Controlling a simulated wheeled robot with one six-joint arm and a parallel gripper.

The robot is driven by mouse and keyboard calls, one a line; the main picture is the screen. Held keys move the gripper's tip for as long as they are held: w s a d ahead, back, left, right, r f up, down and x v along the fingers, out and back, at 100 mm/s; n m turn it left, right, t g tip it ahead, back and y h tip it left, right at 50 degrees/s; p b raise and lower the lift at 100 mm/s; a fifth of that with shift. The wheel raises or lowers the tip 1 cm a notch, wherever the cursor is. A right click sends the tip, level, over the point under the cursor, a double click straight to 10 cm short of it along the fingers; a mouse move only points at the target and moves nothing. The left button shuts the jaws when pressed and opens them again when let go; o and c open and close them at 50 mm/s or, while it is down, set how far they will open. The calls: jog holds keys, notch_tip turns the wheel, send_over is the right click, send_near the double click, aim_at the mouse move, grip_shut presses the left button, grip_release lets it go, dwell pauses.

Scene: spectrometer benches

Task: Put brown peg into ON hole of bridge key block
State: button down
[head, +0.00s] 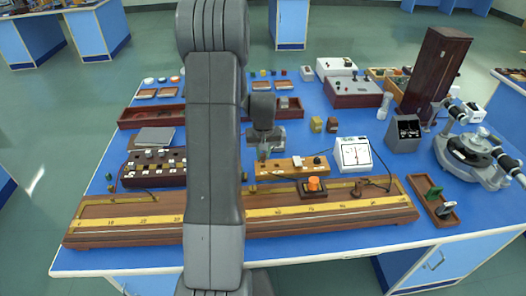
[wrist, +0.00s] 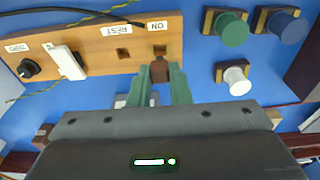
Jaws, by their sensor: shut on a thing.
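The bridge key block is a light wooden bar (wrist: 97,50) across the top left of the wrist view, with labels ON and REST. The square ON hole (wrist: 160,50) shows near its right end, with the REST hole (wrist: 123,54) to its left. The block also shows in the head view (head: 292,167). My gripper (wrist: 160,78) has green fingers shut on the brown peg (wrist: 159,69). The peg appears just below the ON hole in the picture; its height above the block is hard to tell. In the head view my gripper (head: 264,152) is at the block's left end, its peg hidden.
The block carries a white switch (wrist: 67,62) and a black knob (wrist: 28,69). Green (wrist: 234,30), blue (wrist: 286,28) and white (wrist: 236,80) knobs stand to its right in the wrist view. A white meter (head: 354,155) and a long bridge board (head: 340,208) are close by.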

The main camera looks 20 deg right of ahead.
jog(key=shift+f+b, duration=1.1)
jog(key=shift+f, duration=0.6)
jog(key=c, duration=1.3)
grip_release()
jog(key=shift+o, duration=0.2)
jog(key=shift+r, duration=0.1)
notch_tip(320, 180, up, 14)
jog(key=s+b, duration=0.1)
jog(key=shift+s+a+f, duration=0.2)
jog(key=shift+s+a, duration=0.05)
jog(key=shift+s, duration=0.1)
jog(key=shift+f, duration=0.15)
jog(key=f, duration=0.4)
jog(key=w+f, duration=0.1)
jog(key=f, duration=0.4)
jog(key=f+p, duration=0.1)
jog(key=f, duration=0.3)
jog(key=shift+w+d+f, duration=0.2)
jog(key=shift+w+f, duration=0.1)
jog(key=shift+w+r+p, duration=0.1)
jog(key=shift+r+p, duration=0.4)
jog(key=shift+r, duration=0.35)
